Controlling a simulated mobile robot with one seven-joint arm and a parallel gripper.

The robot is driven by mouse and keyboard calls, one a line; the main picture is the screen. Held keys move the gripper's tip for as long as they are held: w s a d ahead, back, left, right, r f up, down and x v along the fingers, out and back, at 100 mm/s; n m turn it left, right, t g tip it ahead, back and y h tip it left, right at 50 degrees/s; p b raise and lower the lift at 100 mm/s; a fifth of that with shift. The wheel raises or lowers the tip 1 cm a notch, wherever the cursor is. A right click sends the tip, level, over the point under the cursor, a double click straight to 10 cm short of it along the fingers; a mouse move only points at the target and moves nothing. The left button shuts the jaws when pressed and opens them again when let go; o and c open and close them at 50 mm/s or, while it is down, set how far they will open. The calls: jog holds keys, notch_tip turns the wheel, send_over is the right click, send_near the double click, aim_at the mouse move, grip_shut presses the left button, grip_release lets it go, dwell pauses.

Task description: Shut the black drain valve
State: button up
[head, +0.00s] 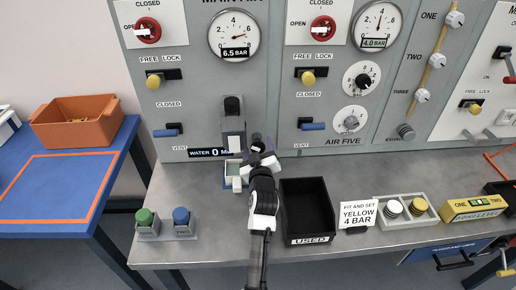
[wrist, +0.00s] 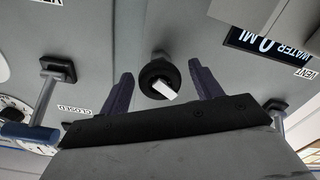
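The black drain valve (wrist: 154,72) is a round black knob with a white bar across its face, in the middle of the wrist view. In the head view a small black part, likely this valve (head: 257,141), shows just beyond my gripper (head: 260,158), low on the grey panel. In the wrist view my gripper (wrist: 161,70) is open, with one dark finger on each side of the knob. Gaps show between the fingers and the knob, and I cannot tell how far its tips reach along it. My wrist partly hides this area in the head view.
A blue vent lever (head: 312,126) is to the right.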

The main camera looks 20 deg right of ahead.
jog(key=c, duration=0.9)
jog(key=shift+m, duration=2.3)
jog(key=o, duration=1)
jog(key=shift+s, duration=0.1)
